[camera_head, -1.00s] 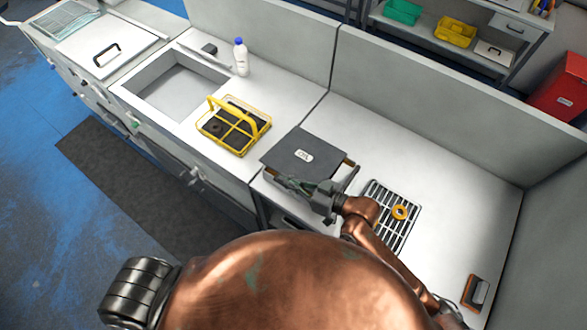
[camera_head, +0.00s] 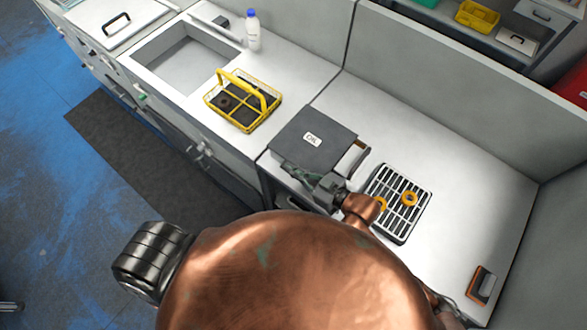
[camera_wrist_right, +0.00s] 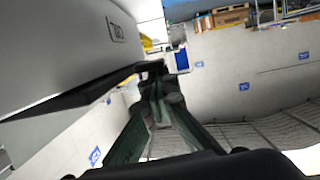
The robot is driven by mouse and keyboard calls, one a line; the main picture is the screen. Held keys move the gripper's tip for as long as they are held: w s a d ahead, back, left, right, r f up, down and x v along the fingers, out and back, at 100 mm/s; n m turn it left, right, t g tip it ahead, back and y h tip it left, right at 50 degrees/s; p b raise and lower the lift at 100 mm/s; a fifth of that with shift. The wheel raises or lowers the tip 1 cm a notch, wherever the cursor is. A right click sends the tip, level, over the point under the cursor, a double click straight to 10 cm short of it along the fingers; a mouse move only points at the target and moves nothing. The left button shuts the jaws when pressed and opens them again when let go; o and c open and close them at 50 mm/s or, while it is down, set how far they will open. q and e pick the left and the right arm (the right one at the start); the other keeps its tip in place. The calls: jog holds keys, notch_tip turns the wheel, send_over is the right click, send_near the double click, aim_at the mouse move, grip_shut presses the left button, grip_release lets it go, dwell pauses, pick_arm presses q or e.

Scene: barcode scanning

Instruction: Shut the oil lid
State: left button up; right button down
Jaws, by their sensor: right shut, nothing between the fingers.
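The oil lid (camera_head: 312,137) is a flat dark grey panel with a white "OIL" label, on the counter in the head view. It looks nearly level, but a small gap under it cannot be ruled out. My right gripper (camera_head: 290,168) is shut and empty at the lid's near edge. In the right wrist view, the labelled lid (camera_wrist_right: 70,45) fills the upper left, and the fingertips of the right gripper (camera_wrist_right: 152,72) come together close by its dark edge. I cannot tell whether they touch it. My left gripper is not in view.
A metal bar (camera_head: 354,160) is right of the lid. A slatted grille (camera_head: 397,228) with orange rings (camera_head: 409,198) lies farther right. A yellow basket (camera_head: 243,103) stands left, near a sink (camera_head: 180,65) and a white bottle (camera_head: 253,32). The right counter is mostly clear.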

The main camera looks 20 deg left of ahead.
jog(key=shift+d+f, duration=0.1)
jog(key=shift+f, duration=0.35)
notch_tip(320, 180, up, 5)
jog(key=p, duration=0.4)
jog(key=shift+r+p, duration=0.15)
jog(key=shift+p, duration=0.2)
jog(key=b+v, duration=0.1)
jog(key=v, duration=0.8)
jog(key=shift+d+b, duration=0.4)
jog(key=shift+s, duration=0.15)
